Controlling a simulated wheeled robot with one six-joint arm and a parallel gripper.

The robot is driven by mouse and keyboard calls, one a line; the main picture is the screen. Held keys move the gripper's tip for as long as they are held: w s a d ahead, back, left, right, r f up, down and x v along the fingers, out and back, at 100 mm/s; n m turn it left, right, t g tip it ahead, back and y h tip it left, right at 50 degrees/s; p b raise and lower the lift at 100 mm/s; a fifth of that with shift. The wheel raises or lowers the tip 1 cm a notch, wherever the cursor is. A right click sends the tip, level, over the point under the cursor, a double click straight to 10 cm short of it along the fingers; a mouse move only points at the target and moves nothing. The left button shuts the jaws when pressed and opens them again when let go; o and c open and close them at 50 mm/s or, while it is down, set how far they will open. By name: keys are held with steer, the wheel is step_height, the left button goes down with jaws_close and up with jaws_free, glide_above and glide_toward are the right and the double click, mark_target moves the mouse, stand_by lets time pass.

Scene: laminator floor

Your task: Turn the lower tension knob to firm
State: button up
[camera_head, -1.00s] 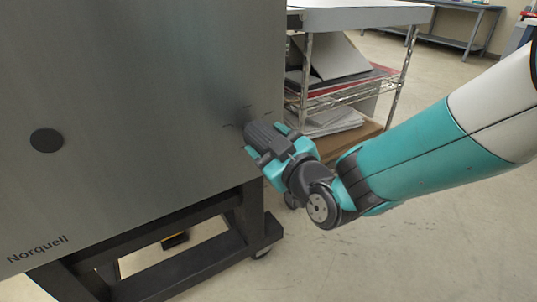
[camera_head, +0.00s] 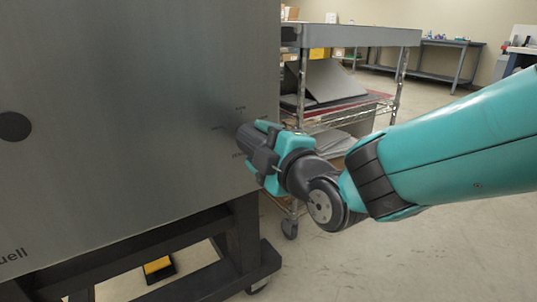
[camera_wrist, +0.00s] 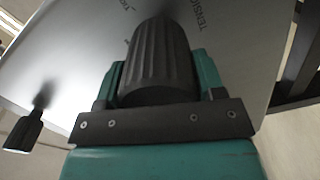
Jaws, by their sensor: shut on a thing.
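A dark, ribbed tension knob (camera_wrist: 158,55) fills the space between my fingers in the wrist view. In the head view its dark body (camera_head: 246,138) shows at the right edge of the grey machine panel (camera_head: 130,110). My gripper (camera_head: 264,152) is shut on this knob, with a teal finger on either side; it also shows in the wrist view (camera_wrist: 160,78). Part of the printed word "TENSION" (camera_wrist: 201,18) is on the panel beside the knob. Small marks surround the knob, too small to read. Its pointer and exact setting cannot be told.
A second dark knob (camera_wrist: 25,130) stands out at the left of the wrist view, apart from my gripper. A wire cart (camera_head: 350,38) with boards and sheets stands behind my arm. The machine's black frame (camera_head: 245,235) is below. Open floor lies at the right.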

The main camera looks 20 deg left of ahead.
steer(key=shift+n, duration=0.5)
steer(key=o, duration=0.9)
steer(key=b+v, duration=0.2)
steer(key=v, duration=1.5)
steer(key=shift+d, duration=0.25)
